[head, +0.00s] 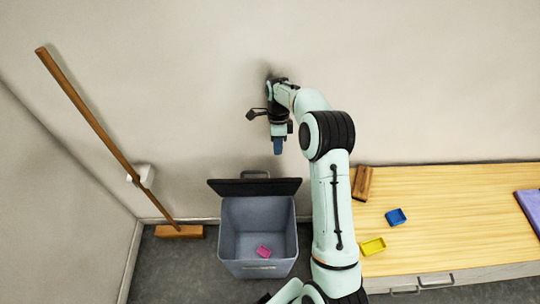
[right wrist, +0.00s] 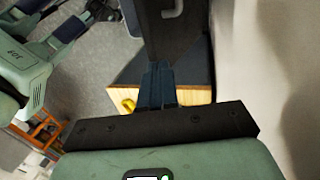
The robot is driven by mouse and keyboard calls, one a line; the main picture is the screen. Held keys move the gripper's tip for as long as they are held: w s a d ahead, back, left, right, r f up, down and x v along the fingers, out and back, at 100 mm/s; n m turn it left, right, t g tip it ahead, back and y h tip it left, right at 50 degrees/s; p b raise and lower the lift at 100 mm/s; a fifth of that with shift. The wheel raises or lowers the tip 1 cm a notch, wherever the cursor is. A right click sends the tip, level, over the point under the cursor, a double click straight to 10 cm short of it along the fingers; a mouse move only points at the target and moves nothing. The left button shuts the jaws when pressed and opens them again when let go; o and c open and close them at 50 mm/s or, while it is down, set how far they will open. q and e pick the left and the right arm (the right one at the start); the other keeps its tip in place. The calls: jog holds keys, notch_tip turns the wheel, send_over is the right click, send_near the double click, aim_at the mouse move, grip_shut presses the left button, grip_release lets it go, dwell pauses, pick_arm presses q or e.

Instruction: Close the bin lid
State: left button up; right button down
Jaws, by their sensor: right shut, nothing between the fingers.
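The grey bin (head: 229,240) stands on the floor by the wall, open at the top. Its dark lid (head: 230,187) is raised at the bin's back edge, with a handle (head: 255,173) on its far side. A pink block (head: 263,252) lies inside the bin. My right gripper (head: 278,150) is shut and empty, pointing down above the lid, apart from it in the picture. The shut fingers also show in the right wrist view (right wrist: 157,85), with a dark panel and grey handle (right wrist: 174,12) beyond them. My left gripper is out of view.
A broom (head: 98,124) leans at the left.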

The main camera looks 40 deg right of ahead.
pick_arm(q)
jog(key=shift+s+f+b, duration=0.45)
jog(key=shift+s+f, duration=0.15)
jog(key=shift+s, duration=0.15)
pick_arm(e)
jog(key=shift+x, duration=4.85)
jog(key=shift+s, duration=0.2)
